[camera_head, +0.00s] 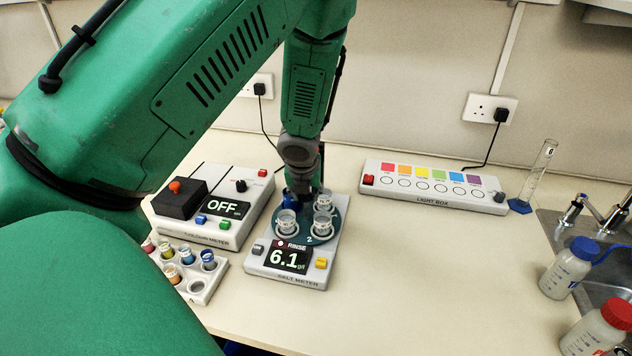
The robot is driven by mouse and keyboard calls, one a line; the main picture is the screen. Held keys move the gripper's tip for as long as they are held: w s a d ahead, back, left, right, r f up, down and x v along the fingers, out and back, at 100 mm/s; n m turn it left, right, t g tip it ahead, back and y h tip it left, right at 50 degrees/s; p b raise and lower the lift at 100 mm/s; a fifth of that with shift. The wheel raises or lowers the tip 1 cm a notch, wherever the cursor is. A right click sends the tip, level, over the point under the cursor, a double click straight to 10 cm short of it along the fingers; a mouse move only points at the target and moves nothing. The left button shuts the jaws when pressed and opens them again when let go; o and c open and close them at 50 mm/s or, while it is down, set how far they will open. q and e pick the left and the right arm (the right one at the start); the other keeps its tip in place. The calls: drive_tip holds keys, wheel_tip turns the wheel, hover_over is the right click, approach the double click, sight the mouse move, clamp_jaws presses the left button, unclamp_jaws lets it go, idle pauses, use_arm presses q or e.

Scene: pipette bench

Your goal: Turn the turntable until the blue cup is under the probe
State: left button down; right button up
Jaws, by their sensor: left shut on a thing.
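The dark blue turntable (335,228) sits on the white salt meter (318,273), whose screen reads 6.1 g/l under RINSE. Clear cups (287,222) stand on its front and right parts. The blue cup (290,200) is at the turntable's back left, partly covered by my left gripper (302,188). This gripper points down at the back of the turntable and is shut on what looks like the blue cup; the contact itself is mostly hidden. I cannot make out the probe behind my arm. My right gripper is out of view.
A colorimeter (227,222) showing OFF stands close on the left, with a rack of small coloured vials (198,290) in front. A light box (433,202) and a measuring cylinder (533,175) are behind right. Bottles (568,268) stand by the sink. The front middle bench is clear.

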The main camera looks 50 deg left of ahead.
use_arm(q)
drive_tip(key=shift+s+f+m+t+h+b, duration=0.15)
drive_tip(key=shift+m+t+h+b, duration=0.25)
drive_tip(key=shift+m, duration=0.6)
drive_tip(key=shift+m+h+b, duration=0.6)
drive_tip(key=shift+m+b, duration=0.45)
drive_tip(key=shift+m, duration=0.85)
drive_tip(key=shift+m+h+b, duration=0.5)
drive_tip(key=shift+m, duration=0.9)
drive_tip(key=shift+a+m+h, duration=0.1)
drive_tip(key=shift+m+h, duration=0.3)
drive_tip(key=shift+m, duration=0.9)
drive_tip(key=c, duration=1.3)
unclamp_jaws()
drive_tip(key=shift+s+a, duration=0.1)
drive_tip(key=shift+r, duration=0.2)
